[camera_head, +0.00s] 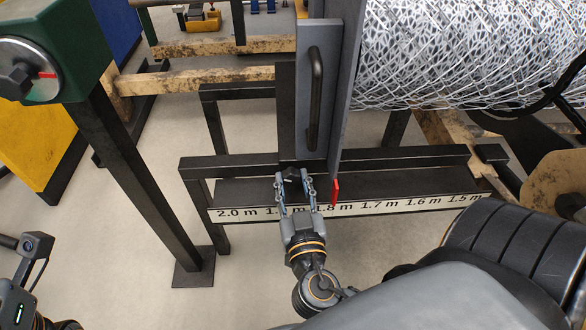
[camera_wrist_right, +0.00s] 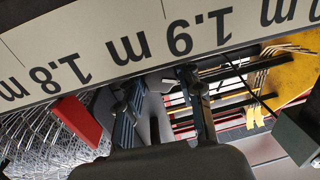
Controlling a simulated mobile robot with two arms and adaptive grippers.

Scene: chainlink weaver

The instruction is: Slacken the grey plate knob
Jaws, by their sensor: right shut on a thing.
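The grey plate (camera_head: 303,125) stands upright in the head view, with a black bar handle (camera_head: 317,100) on its face. The small dark plate knob (camera_head: 292,173) is at its lower end, above the scale, mostly covered by the fingers. My right gripper (camera_head: 294,182) reaches up from below and is shut on the knob, one finger on each side. In the wrist view, my right gripper (camera_wrist_right: 160,95) shows both fingers up against the scale strip; the knob cannot be made out there. Of my left arm only a part shows at the lower left; its fingers are out of view.
A scale strip (camera_head: 400,207) runs along the black frame, with a red pointer (camera_head: 335,191) beside the plate. A wire mesh roll (camera_head: 470,55) lies at upper right. A green housing with a dial (camera_head: 75,45) stands at upper left. Floor shows below the frame.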

